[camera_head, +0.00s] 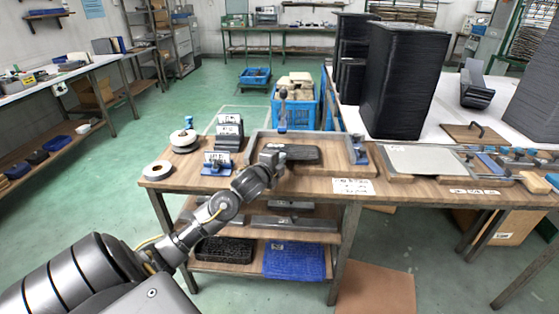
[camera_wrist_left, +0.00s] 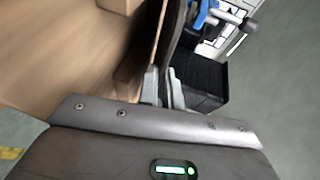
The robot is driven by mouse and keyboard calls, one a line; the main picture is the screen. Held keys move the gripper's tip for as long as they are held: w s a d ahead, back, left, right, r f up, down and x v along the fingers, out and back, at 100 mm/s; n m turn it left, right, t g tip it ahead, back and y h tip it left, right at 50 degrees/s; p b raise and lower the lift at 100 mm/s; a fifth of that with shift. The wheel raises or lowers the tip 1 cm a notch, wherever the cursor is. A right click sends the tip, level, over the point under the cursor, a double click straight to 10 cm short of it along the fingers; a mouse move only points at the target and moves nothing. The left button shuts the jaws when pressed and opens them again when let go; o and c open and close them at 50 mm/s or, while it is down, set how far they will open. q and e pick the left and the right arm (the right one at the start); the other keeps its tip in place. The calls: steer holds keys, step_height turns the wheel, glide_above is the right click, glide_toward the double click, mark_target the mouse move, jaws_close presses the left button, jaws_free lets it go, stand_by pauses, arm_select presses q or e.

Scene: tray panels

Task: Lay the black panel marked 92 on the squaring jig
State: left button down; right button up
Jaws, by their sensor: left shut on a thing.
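The black panel (camera_head: 297,154) is a dark flat piece held over the grey-rimmed tray-like frame that looks like the squaring jig (camera_head: 335,155). I cannot tell whether it touches the jig. My left gripper (camera_head: 272,160) is at the panel's left end, shut on it. In the left wrist view the left fingers (camera_wrist_left: 163,88) pinch a thin dark edge of the panel (camera_wrist_left: 182,38). The number 92 cannot be read. My right gripper is not in view.
A grey plate (camera_head: 424,161) lies farther right, and tall black stacks (camera_head: 402,80) stand behind. The front strip of table is mostly clear.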

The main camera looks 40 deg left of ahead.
arm_select(q)
steer(key=shift+f, duration=0.35)
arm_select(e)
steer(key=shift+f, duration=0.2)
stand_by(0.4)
arm_select(q)
steer(key=c, duration=1.5)
jaws_free()
steer(key=shift+s+r, duration=0.1)
steer(key=shift+s, duration=0.15)
steer(key=v, duration=1)
steer(key=shift+b, duration=0.35)
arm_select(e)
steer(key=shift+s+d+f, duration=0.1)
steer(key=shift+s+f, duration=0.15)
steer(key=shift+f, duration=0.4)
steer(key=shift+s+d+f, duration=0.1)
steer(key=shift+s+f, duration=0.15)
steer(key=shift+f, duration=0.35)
arm_select(q)
steer(key=shift+s+d, duration=0.1)
